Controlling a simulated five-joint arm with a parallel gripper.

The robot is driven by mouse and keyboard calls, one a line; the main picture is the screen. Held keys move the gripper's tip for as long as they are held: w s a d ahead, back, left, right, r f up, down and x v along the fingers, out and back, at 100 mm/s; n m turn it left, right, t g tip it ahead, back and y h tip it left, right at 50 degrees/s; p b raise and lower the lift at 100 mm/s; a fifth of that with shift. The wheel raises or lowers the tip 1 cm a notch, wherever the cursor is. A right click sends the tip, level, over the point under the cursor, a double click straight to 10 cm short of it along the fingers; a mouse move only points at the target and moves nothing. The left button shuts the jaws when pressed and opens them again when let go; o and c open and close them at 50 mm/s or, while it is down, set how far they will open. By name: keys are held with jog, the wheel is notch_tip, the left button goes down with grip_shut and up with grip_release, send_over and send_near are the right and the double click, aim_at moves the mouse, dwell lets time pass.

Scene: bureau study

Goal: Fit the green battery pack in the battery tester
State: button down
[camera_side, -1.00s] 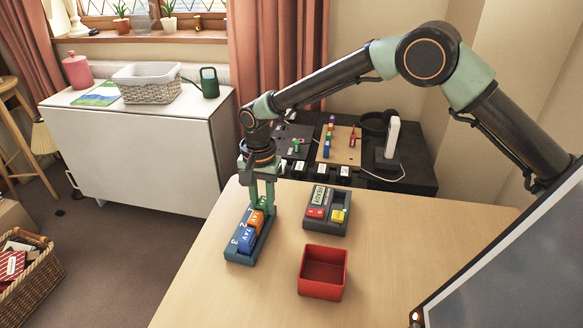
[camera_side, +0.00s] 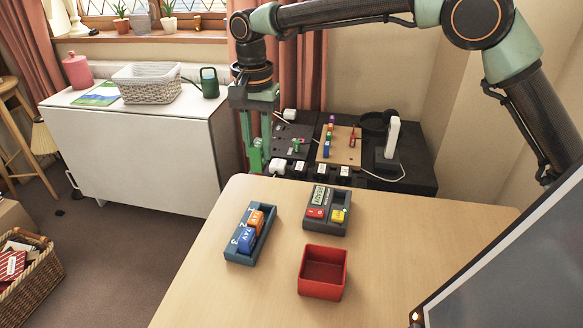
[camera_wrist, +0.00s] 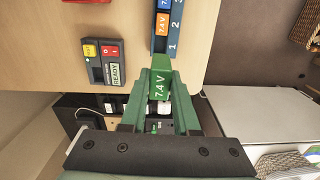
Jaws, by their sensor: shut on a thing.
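My gripper (camera_side: 256,158) is shut on the green battery pack (camera_wrist: 160,83), which is marked 7.4 V in the wrist view. It holds the pack in the air, above and behind the blue rack in the side view. The battery tester (camera_side: 327,210) is a dark grey box on the table with a small screen, a red part and a yellow part; it also shows in the wrist view (camera_wrist: 94,72), its screen reading READY. The blue numbered rack (camera_side: 241,257) holds an orange pack (camera_side: 257,219) and a blue pack (camera_side: 247,239).
An open red box (camera_side: 323,274) stands in front of the tester. A dark bench (camera_side: 410,170) with a pegboard and small devices is behind the table. A monitor edge (camera_side: 520,250) is at the right. The table's middle right is clear.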

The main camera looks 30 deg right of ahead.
aim_at(259, 143)
notch_tip(259, 143, up, 4)
jog(key=shift+r, duration=0.1)
jog(key=shift+d+r, duration=0.15)
jog(key=shift+d, duration=0.35)
jog(key=shift+s+d+f, duration=1)
jog(key=shift+d+f, duration=1.65)
jog(key=shift+d, duration=0.05)
jog(key=shift+s+d+f, duration=1)
jog(key=shift+d+f, duration=1.6)
jog(key=shift+d, duration=0.15)
jog(key=shift+s+d+f, duration=1)
jog(key=shift+d+f, duration=1.65)
jog(key=shift+d, duration=0.05)
jog(key=shift+f, duration=1.65)
jog(key=c, duration=0.6)
grip_release()
